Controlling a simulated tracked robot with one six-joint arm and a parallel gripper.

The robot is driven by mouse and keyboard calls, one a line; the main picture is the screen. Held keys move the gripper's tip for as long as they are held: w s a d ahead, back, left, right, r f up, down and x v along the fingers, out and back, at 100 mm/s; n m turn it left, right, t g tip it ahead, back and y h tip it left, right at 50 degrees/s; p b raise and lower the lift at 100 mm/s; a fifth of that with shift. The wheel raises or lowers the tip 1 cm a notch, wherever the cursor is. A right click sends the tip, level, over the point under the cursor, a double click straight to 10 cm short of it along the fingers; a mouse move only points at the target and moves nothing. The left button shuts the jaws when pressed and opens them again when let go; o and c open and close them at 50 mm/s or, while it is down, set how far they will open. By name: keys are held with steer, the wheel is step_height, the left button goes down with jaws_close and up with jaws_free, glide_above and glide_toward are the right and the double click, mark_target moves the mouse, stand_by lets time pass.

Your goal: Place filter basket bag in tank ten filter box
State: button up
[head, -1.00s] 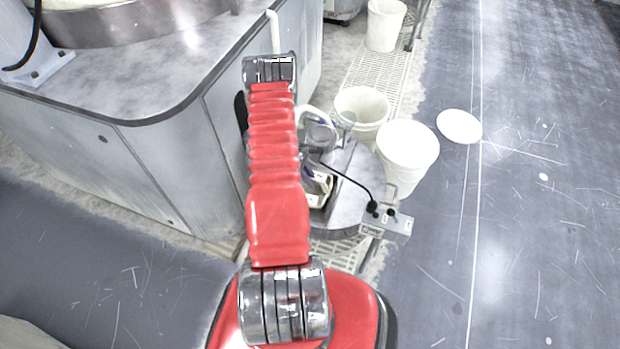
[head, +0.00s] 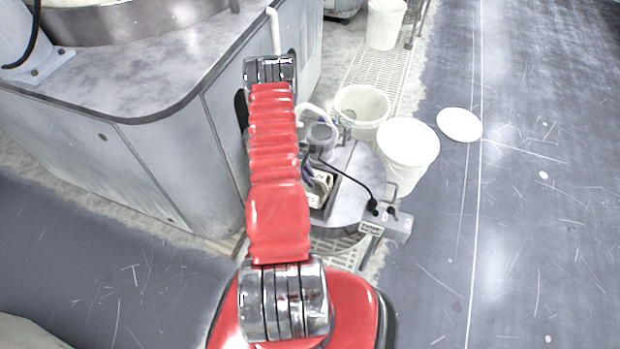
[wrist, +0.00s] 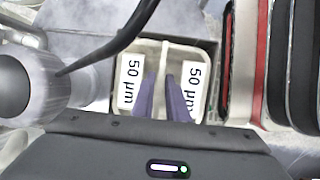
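A cream two-compartment filter box (wrist: 207,62) sits under my gripper, on the round grey tank lid. White labels reading "50 µm" face up on its left and right sides. The box also shows in the head view (head: 322,188), partly hidden by my red arm. My gripper (wrist: 161,76) has two purple fingers slightly apart, with the pale middle strip of the box between them. I cannot tell how deep the fingertips reach, or whether they touch the strip. No separate filter bag can be made out in the fingers.
A control unit (head: 388,226) with a black cable sits on the lid's right edge. White buckets (head: 408,152) stand beyond it, and a white disc (head: 459,125) lies on the floor. A grey cabinet (head: 150,150) stands left. The floor at right is open.

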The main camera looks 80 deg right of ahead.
steer(key=o, duration=0.5)
steer(key=v, duration=1.3)
steer(key=shift+w+r, duration=0.15)
steer(key=shift+r, duration=0.15)
steer(key=shift+a, duration=0.1)
stand_by(0.4)
